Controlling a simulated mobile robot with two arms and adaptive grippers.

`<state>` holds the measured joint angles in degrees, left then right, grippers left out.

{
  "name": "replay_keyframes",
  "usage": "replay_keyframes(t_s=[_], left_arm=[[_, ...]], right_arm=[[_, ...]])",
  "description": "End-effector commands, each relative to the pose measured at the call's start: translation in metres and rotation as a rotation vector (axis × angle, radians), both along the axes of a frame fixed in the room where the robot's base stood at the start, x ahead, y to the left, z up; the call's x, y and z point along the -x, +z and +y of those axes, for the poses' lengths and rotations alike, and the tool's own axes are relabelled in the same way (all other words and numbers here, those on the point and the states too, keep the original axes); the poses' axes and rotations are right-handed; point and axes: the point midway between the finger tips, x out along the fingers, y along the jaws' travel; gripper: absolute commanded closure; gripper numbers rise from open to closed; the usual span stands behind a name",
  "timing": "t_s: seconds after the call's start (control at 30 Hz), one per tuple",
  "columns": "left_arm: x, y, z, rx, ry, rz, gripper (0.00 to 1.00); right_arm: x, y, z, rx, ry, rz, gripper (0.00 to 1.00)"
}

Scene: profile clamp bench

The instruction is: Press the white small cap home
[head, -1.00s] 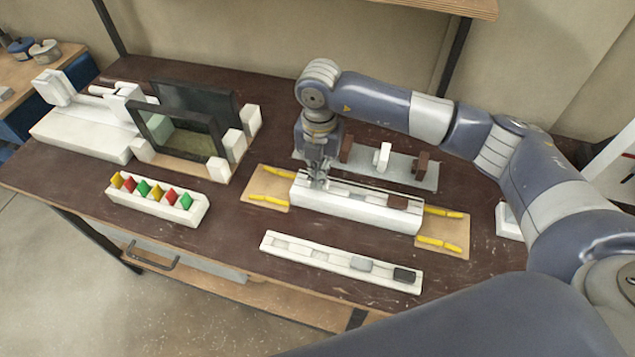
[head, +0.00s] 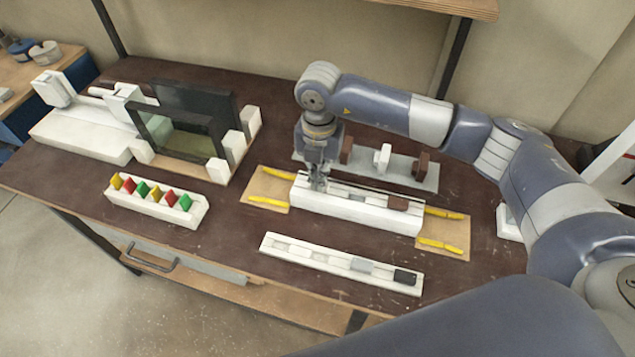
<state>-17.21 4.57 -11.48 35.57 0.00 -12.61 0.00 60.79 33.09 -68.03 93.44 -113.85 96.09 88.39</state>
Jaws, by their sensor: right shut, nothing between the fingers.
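The white profile block (head: 350,211) lies in the middle of the bench with a groove along its top. A brown cap (head: 398,203) sits in the groove near its right end. My right gripper (head: 318,186) points down over the left end of the block, shut with nothing in it. Its fingertips are at or just above the groove; contact is hard to tell. I cannot make out the white small cap clearly; white on white and the fingers hide that part of the groove. My left gripper is not in view.
A white strip (head: 300,252) in front holds a grey cap (head: 361,264) and a black cap (head: 405,277). Behind the block, a grey plate (head: 425,178) carries brown and white upright pieces. Yellow clips lie on tan pads beside both block ends. A rack of coloured pieces (head: 160,207) stands left.

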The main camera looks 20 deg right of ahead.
Motion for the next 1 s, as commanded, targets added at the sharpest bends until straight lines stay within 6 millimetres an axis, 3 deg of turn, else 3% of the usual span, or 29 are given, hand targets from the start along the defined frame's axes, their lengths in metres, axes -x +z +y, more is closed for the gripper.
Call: replay_keyframes(t_s=[0.7, 1.0], left_arm=[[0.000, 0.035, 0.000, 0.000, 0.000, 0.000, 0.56], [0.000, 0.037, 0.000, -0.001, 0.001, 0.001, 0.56]], right_arm=[[-0.001, 0.061, 0.000, -0.002, 0.000, -0.004, 1.00], [-0.001, 0.067, 0.000, -0.001, 0.000, -0.003, 1.00]])
